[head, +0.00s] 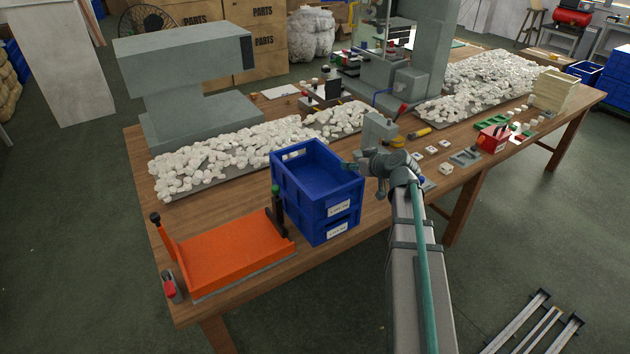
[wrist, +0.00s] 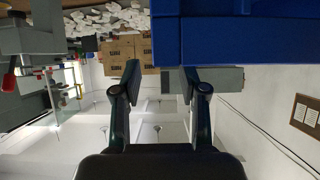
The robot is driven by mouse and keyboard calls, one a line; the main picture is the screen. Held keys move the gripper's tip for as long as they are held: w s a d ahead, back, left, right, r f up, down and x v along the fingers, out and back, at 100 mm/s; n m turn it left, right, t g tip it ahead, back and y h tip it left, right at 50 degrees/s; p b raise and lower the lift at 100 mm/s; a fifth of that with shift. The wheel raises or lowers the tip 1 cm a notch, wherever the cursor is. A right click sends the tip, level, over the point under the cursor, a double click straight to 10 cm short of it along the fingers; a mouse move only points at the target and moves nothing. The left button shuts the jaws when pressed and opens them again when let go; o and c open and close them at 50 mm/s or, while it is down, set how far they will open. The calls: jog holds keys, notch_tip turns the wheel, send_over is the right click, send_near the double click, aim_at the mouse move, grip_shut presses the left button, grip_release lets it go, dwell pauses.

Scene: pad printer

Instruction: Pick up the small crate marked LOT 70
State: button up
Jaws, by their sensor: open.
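Two small blue crates are stacked on the wooden table in the head view, the upper crate (head: 296,185) on the lower crate (head: 300,222). Each has a white label on its front, too small to read surely. The upper crate is open-topped and looks empty. My gripper (head: 352,166) is at the right side of the upper crate, close to its rim; I cannot tell whether it touches. In the wrist view my gripper (wrist: 161,82) is open, with nothing between its fingers. A blue crate wall (wrist: 235,38) fills the top right there, beyond the fingertips.
An orange tray-like fixture (head: 225,255) stands left of the stack. White parts lie heaped on a tray behind it (head: 215,162). A grey machine (head: 185,80) stands at the back left. A red box (head: 493,138) and small parts lie to the right.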

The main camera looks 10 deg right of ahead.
aim_at(341, 160)
jog(key=shift+w+a+f, duration=0.25)
jog(key=shift+w, duration=0.35)
jog(key=p+x, duration=0.1)
jog(key=x, duration=0.1)
jog(key=p+x, duration=0.1)
jog(key=x, duration=0.1)
jog(key=shift+w+a+r+p, duration=0.3)
jog(key=shift+w+p, duration=0.05)
jog(key=shift+w, duration=0.05)
jog(key=shift+w+a+f, duration=0.1)
jog(key=shift+w+f, duration=0.05)
jog(key=shift+f, duration=0.1)
grip_shut()
jog(key=shift+r, duration=0.1)
